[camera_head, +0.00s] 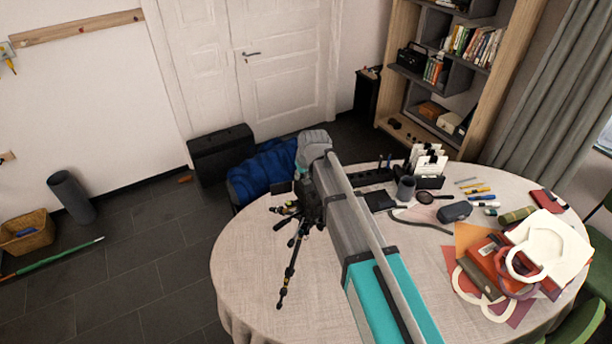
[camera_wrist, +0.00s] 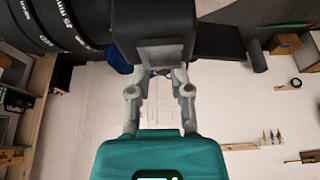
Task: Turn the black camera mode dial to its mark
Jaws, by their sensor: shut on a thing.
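The black camera (camera_head: 307,198) stands on a black tripod (camera_head: 291,262) at the left side of the round table, partly hidden by my arm. In the wrist view, the camera body (camera_wrist: 152,22) fills the top centre, with its ribbed lens (camera_wrist: 65,25) at the upper left. My gripper (camera_wrist: 160,72) reaches up to the camera body, its two grey fingers shut on the mode dial. The dial is mostly hidden between the fingertips and against the body. Its mark cannot be made out.
The round table (camera_head: 250,290) has a white cloth. A grey cup (camera_head: 405,188), a magnifier (camera_head: 427,197), a dark case (camera_head: 455,212), pens and a pile of books and bags (camera_head: 490,262) lie right of my arm.

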